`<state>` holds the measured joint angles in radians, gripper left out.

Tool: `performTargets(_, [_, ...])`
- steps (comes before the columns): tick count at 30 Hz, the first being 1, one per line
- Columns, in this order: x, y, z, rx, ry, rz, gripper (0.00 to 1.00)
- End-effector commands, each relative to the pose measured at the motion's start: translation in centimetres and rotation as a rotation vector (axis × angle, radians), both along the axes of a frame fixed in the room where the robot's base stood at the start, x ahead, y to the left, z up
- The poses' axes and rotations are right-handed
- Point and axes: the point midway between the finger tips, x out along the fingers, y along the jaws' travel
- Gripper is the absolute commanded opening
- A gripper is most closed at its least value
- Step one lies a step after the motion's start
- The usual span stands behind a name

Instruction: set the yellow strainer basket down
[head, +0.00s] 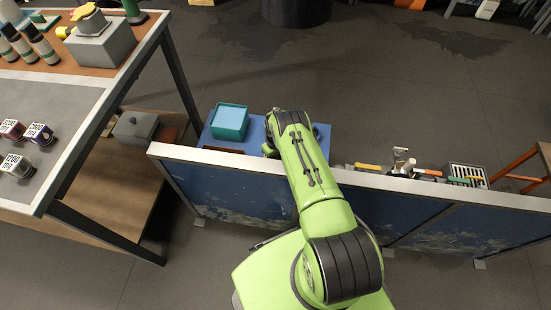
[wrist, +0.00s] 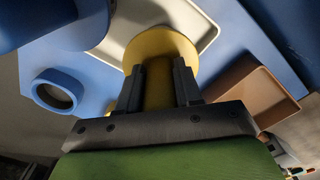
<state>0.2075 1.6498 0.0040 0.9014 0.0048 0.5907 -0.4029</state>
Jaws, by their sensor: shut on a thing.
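In the wrist view my gripper (wrist: 158,72) is shut on the yellow strainer basket (wrist: 160,45), with one dark finger on each side of its narrower part. The wider yellow rim lies beyond the fingertips. It overlaps a pale tray (wrist: 206,22) on a blue surface (wrist: 236,44); I cannot tell whether it touches the tray. In the head view my arm reaches over a blue panel, and the gripper and the basket are hidden behind it.
A brown open box (wrist: 262,112) is right of the basket and a blue ring-shaped cup (wrist: 55,90) is left. A large blue object (wrist: 30,22) fills the upper left. In the head view a teal container (head: 229,122) stands left of my arm, behind the panel (head: 240,186).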

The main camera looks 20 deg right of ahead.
Motion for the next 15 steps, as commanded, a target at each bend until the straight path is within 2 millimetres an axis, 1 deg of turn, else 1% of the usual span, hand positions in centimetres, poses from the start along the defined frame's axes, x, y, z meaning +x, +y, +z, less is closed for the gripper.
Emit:
performTargets(2, [-0.01,0.01,-0.24,0.0,0.0,0.0,0.0])
performTargets(3, [-0.02,0.02,-0.28,0.0,0.001,0.0,0.38])
performTargets(7, [-0.02,0.02,-0.25,0.0,0.001,0.0,0.58])
performTargets(8, [-0.02,0.02,-0.25,0.0,0.001,0.0,0.61])
performTargets(15, [-0.01,0.02,-0.21,0.0,0.001,0.0,0.61])
